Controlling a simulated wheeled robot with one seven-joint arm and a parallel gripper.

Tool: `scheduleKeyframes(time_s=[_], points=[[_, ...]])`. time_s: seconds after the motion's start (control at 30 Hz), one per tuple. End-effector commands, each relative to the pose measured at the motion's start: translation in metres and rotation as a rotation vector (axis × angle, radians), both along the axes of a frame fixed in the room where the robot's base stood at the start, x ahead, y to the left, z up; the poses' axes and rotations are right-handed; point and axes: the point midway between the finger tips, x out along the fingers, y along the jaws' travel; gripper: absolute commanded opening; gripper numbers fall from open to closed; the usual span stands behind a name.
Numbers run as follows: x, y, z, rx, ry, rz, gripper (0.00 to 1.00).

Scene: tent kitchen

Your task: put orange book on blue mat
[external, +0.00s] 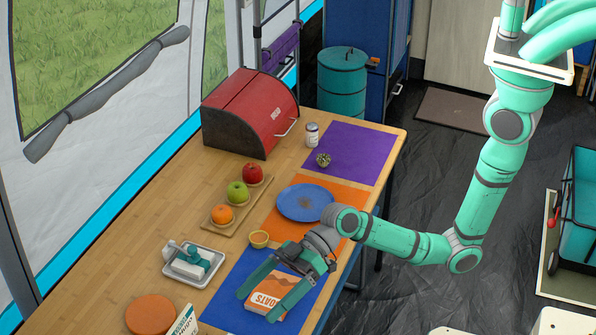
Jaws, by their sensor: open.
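An orange and white book-like item (265,296) marked "OATS" lies on the blue mat (222,308) at the front of the table. No other item looks like an orange book. My gripper (255,307) is open over the blue mat, one finger on each side of the item. The fingers and wrist hide part of it, and I cannot tell whether they touch it.
A blue plate (305,203) sits on an orange mat behind my gripper. A fruit board (207,226) and red bread box (247,112) are farther back.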

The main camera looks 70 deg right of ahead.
Motion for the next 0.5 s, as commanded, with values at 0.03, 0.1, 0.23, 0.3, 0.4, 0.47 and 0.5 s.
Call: scheduleKeyframes(time_s=[0.03, 0.1, 0.23, 0.3, 0.4, 0.47, 0.5], points=[[-0.002, -0.009, -0.005, 0.036, 0.017, -0.055, 1.00], [-0.001, -0.024, -0.010, 0.077, 0.028, -0.137, 1.00], [-0.003, -0.060, -0.024, 0.133, 0.043, -0.291, 1.00], [-0.007, -0.082, -0.033, 0.151, 0.047, -0.374, 1.00], [-0.016, -0.117, -0.048, 0.162, 0.047, -0.491, 1.00], [-0.024, -0.140, -0.056, 0.163, 0.044, -0.559, 1.00], [-0.031, -0.154, -0.062, 0.159, 0.043, -0.602, 1.00]])
